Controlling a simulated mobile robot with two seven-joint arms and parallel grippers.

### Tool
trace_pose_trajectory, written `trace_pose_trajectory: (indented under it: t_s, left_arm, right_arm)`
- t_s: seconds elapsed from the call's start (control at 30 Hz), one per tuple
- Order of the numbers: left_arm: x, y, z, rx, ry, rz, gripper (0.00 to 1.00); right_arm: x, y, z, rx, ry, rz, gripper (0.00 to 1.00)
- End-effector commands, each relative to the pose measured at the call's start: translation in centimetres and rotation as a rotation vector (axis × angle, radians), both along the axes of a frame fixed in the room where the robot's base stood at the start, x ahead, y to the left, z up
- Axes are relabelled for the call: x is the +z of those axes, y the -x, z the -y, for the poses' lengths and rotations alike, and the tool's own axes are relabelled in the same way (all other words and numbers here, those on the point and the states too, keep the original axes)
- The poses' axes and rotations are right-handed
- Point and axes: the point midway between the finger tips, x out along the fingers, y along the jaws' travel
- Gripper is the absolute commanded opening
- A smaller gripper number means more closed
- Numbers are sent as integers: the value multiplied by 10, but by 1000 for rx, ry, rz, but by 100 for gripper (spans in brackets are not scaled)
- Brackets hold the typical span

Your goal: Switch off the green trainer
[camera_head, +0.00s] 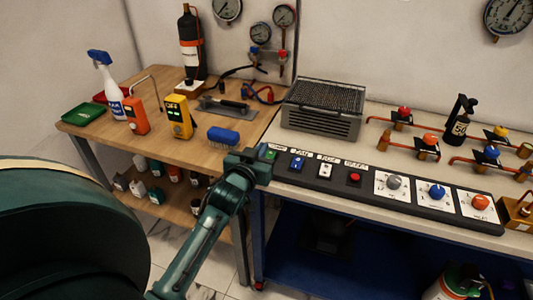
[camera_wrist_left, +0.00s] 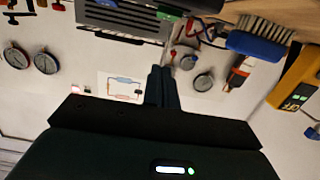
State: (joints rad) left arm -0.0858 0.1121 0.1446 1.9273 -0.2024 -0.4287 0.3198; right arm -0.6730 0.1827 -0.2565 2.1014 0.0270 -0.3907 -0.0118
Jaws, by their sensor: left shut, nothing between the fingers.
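A black control strip (camera_head: 335,190) runs along the front of the right bench. Its green switch (camera_head: 270,155) is at the left end, partly hidden by my left gripper (camera_head: 253,160). The green switch also shows at the top of the left wrist view (camera_wrist_left: 168,14). My right gripper is out of view.
A grey knob (camera_head: 394,183), a blue knob (camera_head: 437,191) and an orange knob (camera_head: 480,201) sit further right on the strip. A grilled box (camera_head: 322,108) stands behind it. A blue brush (camera_head: 223,136) and yellow meter (camera_head: 179,117) are on the wooden bench.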

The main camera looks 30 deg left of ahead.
Motion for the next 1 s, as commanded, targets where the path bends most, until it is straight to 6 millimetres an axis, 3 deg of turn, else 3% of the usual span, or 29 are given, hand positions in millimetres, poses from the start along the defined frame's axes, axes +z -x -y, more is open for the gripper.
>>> trace_pose_trajectory:
  t_s: [0.17, 0.23, 0.4, 1.0]
  left_arm:
    - [-4, -38, -9, 1, -2, 0, 0]
    - [-20, -37, -9, 1, 0, -6, 0]
    - [-38, -39, -9, 1, 1, -3, 0]
    - [-49, -42, -10, 1, 1, -2, 0]
  right_arm:
    - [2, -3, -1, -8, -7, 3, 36]
    - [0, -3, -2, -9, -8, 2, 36]
    - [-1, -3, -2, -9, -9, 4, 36]
    - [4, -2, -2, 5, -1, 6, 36]
